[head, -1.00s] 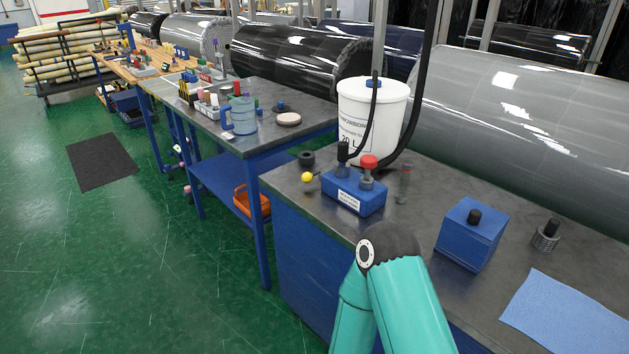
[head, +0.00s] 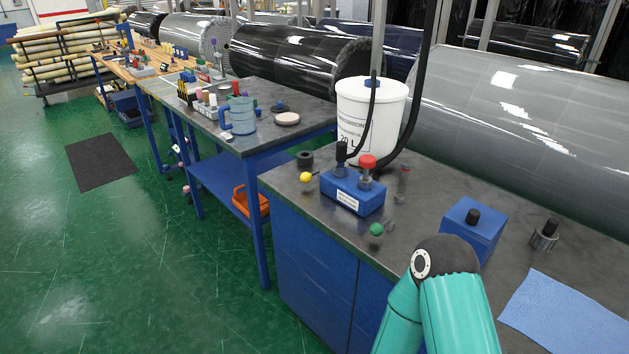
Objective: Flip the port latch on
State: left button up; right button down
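I cannot pick out a part that is plainly the port latch. A blue block (head: 353,194) with a white label stands on the dark bench top (head: 300,208). It carries a red-capped knob (head: 367,163) and a black upright fitting (head: 341,156). A small green ball-shaped knob (head: 376,230) is near the bench's front edge, with a small grey part beside it. A yellow ball-shaped knob (head: 306,177) is at the left edge. One of my teal arms shows at the bottom, bent at a dark joint. Neither gripper is in view.
A white bucket (head: 352,110) with a black hose stands behind the block. A blue box (head: 470,228) with a black knob, a small ribbed cylinder (head: 544,236) and a light-blue cloth (head: 567,312) lie to the right. A large grey wrapped roll (head: 520,140) runs behind the bench.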

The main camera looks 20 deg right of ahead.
aim_at(305, 177)
jog(key=z, duration=0.1)
jog(key=i, duration=1)
jog(key=u, duration=0.1)
